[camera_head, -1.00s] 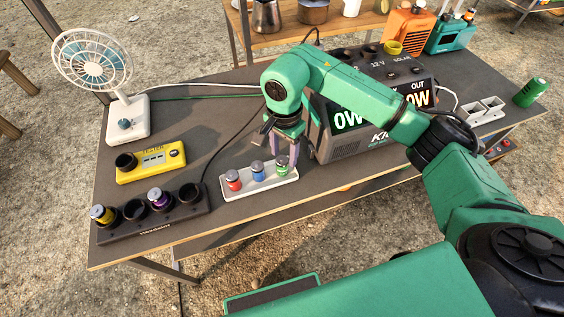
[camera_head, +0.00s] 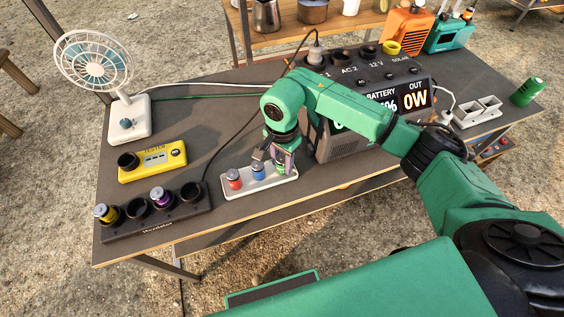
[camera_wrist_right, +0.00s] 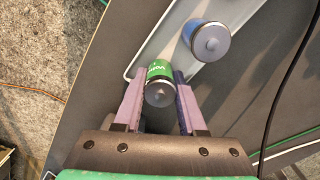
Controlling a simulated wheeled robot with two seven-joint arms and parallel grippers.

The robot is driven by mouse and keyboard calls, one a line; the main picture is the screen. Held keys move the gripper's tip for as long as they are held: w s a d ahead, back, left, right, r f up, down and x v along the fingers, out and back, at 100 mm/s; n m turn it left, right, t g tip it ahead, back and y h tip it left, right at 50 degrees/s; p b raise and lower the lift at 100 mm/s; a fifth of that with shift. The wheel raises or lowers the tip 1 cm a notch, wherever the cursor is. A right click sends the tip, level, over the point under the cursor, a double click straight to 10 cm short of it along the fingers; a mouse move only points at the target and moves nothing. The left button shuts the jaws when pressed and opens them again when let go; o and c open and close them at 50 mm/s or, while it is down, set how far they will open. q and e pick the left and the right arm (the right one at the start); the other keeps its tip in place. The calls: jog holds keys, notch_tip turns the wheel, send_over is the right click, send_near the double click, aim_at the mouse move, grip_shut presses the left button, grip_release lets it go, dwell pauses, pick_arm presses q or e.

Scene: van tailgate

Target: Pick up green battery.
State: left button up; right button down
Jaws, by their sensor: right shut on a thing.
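The green battery (camera_wrist_right: 159,72) stands upright at one end of the white tray (camera_wrist_right: 152,36), between the two fingers of my right gripper (camera_wrist_right: 160,92) in the wrist view. In the head view my right gripper (camera_head: 281,163) is down at the right end of the tray (camera_head: 240,190) and partly hides the green battery. The right gripper is shut on the green battery, which still appears to be at the tray. The blue battery (camera_head: 258,171) and the red battery (camera_head: 234,178) stand in the tray to its left. My left gripper is not in view.
A dark charger (camera_head: 150,229) with yellow and purple batteries stands at the front left, with a yellow tester (camera_head: 153,160) behind it. A white fan (camera_head: 128,118) is at the back left. The power station (camera_head: 345,142) stands close right of the gripper. A green can (camera_head: 527,91) is far right.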

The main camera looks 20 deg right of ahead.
notch_tip(320, 180, up, 14)
jog(key=r+b, duration=0.1)
jog(key=b, duration=0.1)
pick_arm(q)
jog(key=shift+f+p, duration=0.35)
jog(key=shift+p, duration=0.35)
pick_arm(e)
notch_tip(320, 180, up, 5)
send_over(282, 157)
jog(key=shift+f, duration=0.15)
